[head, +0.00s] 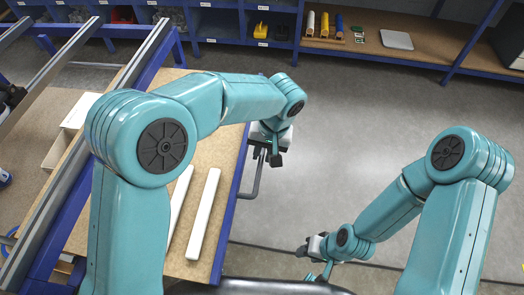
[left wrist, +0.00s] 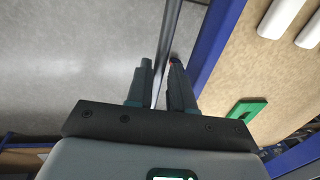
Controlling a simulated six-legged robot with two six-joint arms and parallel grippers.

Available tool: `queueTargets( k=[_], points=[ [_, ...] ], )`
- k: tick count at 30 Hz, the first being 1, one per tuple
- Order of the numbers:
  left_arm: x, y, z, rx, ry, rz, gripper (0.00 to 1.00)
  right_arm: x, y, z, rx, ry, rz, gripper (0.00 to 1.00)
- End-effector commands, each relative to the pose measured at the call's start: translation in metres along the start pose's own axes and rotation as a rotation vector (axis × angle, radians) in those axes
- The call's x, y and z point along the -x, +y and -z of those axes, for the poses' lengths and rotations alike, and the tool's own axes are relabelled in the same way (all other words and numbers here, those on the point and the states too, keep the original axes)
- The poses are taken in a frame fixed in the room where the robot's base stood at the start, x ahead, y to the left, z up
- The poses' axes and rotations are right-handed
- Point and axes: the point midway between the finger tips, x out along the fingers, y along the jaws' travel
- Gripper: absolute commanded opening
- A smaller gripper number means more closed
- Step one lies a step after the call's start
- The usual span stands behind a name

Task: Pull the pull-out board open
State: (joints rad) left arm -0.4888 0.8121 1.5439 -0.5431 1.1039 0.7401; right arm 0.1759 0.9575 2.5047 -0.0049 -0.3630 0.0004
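The pull-out board (head: 228,152) is a brown chipboard surface with a blue edge, at centre left in the head view. It also shows at right in the left wrist view (left wrist: 240,75). A grey bar handle (head: 257,178) stands out from its blue edge. In the left wrist view the handle bar (left wrist: 171,30) runs between the fingers of my left gripper (left wrist: 160,70), which look open with a small gap around it. My left gripper (head: 272,154) is at the handle's far end in the head view. My right gripper (head: 316,262) hangs at lower right; its fingers are too small to judge.
White bars (head: 205,213) lie on the board, and a green piece (left wrist: 247,109) shows on it in the left wrist view. A wooden shelf (head: 375,46) with tools stands at the back. The grey floor (head: 345,120) right of the board is clear.

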Motion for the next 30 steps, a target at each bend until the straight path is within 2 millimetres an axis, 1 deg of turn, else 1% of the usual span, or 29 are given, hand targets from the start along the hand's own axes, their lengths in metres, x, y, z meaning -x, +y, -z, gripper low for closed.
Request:
queueTargets(
  k=[9,11,14,18,21,25,30],
  points=[
    [0.000,0.000,-0.001,0.000,-0.004,0.001,0.40,0.000,0.000,0.000,0.000,0.000,0.000,0.43],
    [0.003,0.000,-0.001,0.000,-0.004,0.002,0.40,0.000,0.000,0.000,0.000,0.000,0.000,0.43],
    [0.015,0.000,0.000,0.000,-0.001,0.001,0.40,0.001,0.000,0.000,0.000,0.000,0.000,0.43],
    [0.042,0.000,0.000,0.000,0.001,-0.001,0.40,0.003,-0.001,0.000,0.000,0.000,0.000,0.43],
    [0.059,0.000,0.000,0.000,0.000,0.000,0.40,0.004,-0.001,0.000,0.000,0.000,0.000,0.43],
    [0.072,0.000,0.000,0.000,-0.001,0.000,0.40,0.005,-0.002,0.000,0.000,0.000,0.000,0.43],
    [0.075,0.000,-0.001,-0.001,-0.003,0.001,0.40,0.005,-0.002,0.000,0.000,0.000,0.000,0.43]
  ],
)
